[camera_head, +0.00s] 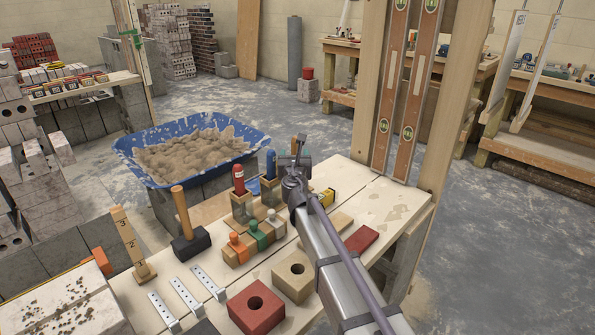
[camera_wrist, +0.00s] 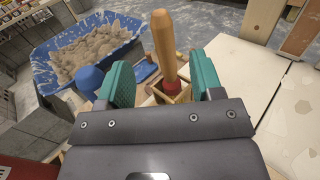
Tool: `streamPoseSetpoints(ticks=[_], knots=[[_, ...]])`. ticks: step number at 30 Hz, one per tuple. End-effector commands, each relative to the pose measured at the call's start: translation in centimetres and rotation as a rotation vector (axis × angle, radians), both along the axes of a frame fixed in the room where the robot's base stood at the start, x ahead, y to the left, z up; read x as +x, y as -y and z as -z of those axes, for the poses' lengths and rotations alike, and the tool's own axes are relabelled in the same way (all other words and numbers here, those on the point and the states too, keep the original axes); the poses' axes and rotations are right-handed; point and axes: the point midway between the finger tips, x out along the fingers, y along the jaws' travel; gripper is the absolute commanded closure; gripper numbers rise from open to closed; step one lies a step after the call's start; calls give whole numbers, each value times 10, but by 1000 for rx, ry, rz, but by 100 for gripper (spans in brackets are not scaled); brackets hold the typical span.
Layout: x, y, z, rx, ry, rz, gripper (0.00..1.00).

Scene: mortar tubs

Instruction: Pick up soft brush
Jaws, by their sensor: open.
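In the wrist view, an upright turned wooden handle (camera_wrist: 164,45) with a red collar (camera_wrist: 173,88) stands between my two teal fingers. It looks like the brush, but its lower end is hidden, so I cannot tell its bristles. A pale wooden holder surrounds its base. My gripper (camera_wrist: 161,74) is open, with a finger on each side of the handle and visible gaps. In the head view, my gripper (camera_head: 299,163) is over the bench's far side, right of the red-handled tool (camera_head: 238,179) and blue-handled tool (camera_head: 268,164); it largely hides the brush there.
The blue handle (camera_wrist: 88,82) is close left of my left finger. A mallet (camera_head: 190,240), orange, green and tan knobbed blocks, and bricks (camera_head: 257,308) crowd the bench. A blue mortar tub (camera_head: 130,150) is beyond. Wooden posts with levels (camera_head: 402,90) rise at right.

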Motion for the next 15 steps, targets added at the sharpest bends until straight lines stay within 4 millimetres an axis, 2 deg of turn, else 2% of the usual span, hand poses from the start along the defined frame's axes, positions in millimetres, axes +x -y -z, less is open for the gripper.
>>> streamPoseSetpoints(ticks=[7,13,15], knots=[[48,-5,0,4,0,3,40],[56,-5,0,5,-1,3,40],[64,-5,0,6,-2,3,40]])
